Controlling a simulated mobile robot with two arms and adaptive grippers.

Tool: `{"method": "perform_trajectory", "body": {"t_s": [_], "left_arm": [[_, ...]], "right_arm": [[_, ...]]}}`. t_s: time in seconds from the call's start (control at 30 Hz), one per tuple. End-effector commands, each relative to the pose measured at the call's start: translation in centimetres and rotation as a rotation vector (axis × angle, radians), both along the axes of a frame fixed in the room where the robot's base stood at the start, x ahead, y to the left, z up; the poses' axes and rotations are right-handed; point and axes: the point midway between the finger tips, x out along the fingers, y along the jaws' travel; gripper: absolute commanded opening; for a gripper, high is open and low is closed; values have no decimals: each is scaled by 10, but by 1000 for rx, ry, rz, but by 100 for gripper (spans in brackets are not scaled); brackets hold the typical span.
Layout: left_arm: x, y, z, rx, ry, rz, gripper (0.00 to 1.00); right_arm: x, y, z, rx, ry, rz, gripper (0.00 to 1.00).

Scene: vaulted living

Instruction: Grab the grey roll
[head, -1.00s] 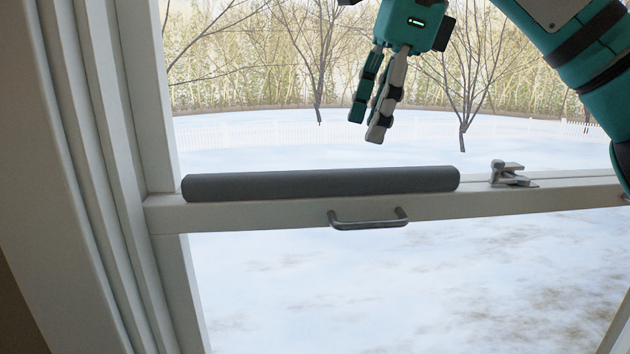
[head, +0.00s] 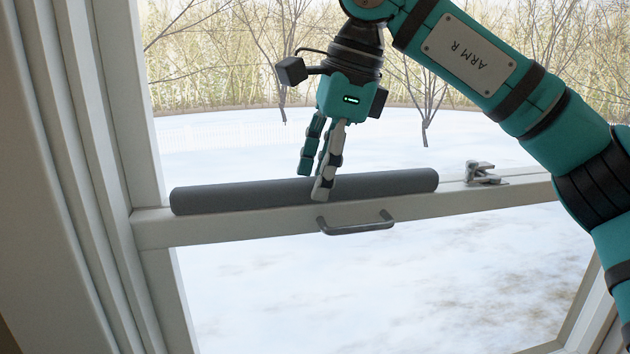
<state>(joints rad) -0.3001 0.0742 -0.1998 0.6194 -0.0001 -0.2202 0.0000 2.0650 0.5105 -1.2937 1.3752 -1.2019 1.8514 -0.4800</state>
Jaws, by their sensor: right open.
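The grey roll (head: 240,195) is a long dark cylinder. It lies along the top of the window's middle rail, with its left end near the frame and its right end short of the latch. The right gripper is open and holds nothing. My left gripper is not in view.
The white window rail (head: 280,225) carries a metal handle (head: 357,227) below the roll and a metal latch (head: 481,173) to its right. The white window frame (head: 75,150) stands at the left. Snowy ground and trees show through the glass.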

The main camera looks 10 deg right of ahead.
Motion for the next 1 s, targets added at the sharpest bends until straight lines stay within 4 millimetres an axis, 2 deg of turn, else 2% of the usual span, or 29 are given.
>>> {"method": "perform_trajectory", "body": {"t_s": [0.1, 0.33, 0.67, 1.0], "left_arm": [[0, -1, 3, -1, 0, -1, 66], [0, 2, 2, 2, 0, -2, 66], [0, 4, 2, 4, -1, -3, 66], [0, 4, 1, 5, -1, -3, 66]], "right_arm": [[1, 2, -8, -1, 1, 0, 46], [1, 3, -10, 0, 0, 0, 44], [1, 3, -10, 0, 0, 0, 1], [1, 3, -8, 0, -1, 0, 0]]}}
